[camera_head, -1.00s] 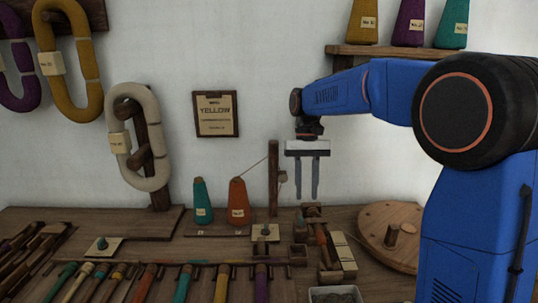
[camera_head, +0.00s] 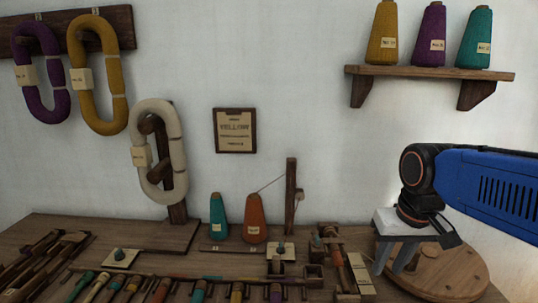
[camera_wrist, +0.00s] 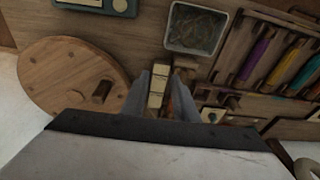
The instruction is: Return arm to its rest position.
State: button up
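My gripper (camera_head: 391,266) is at the right in the head view, pointing down in front of the round wooden disc (camera_head: 455,268). Its two grey fingers are apart with nothing held between them. In the wrist view the fingers (camera_wrist: 161,82) also stand apart, with a row of pale labelled blocks (camera_wrist: 157,82) showing beyond the gap. The blue arm reaches in from the right edge, and the rest of it is out of view.
Teal (camera_head: 218,218) and orange (camera_head: 255,220) cones stand on the bench. A wooden post (camera_head: 291,195) rises beside them. A shelf (camera_head: 430,73) with three cones hangs above my arm. The wrist view shows a tray (camera_wrist: 196,28). The wall between sign (camera_head: 234,131) and arm is clear.

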jog(key=s+d+f+t, duration=0.2)
jog(key=s+f, duration=0.3)
jog(key=s, duration=0.3)
jog(key=shift+s+d+f+t, duration=0.15)
jog(key=shift+d+f+t, duration=0.15)
